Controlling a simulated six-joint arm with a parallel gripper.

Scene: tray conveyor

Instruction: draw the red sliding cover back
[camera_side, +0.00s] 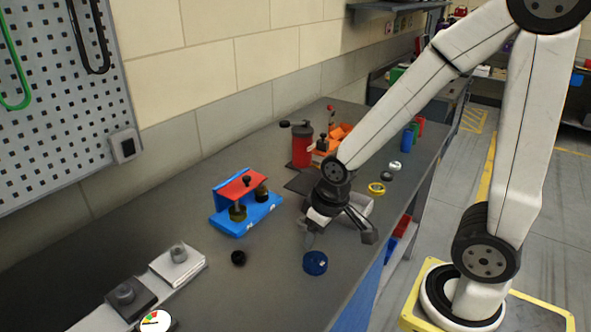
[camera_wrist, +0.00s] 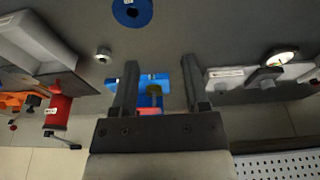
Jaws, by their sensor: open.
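The red sliding cover (camera_side: 240,186) is a flat plate with a small black knob (camera_side: 247,179) on top. It sits on a blue fixture (camera_side: 238,226) with an upright back wall, above dark brass-coloured round parts (camera_side: 238,212). My gripper (camera_side: 339,238) is open and empty, to the right of the fixture and apart from it. In the wrist view, the blue fixture (camera_wrist: 164,78) shows between the two spread fingers of my gripper (camera_wrist: 156,70). Only a strip of the red cover (camera_wrist: 149,111) shows there; my gripper body hides the rest.
A red cylinder with a crank (camera_side: 302,148) and orange parts (camera_side: 338,132) stand behind. Grey blocks with knobs (camera_side: 178,262) and a dial gauge (camera_side: 156,321) are at lower left.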

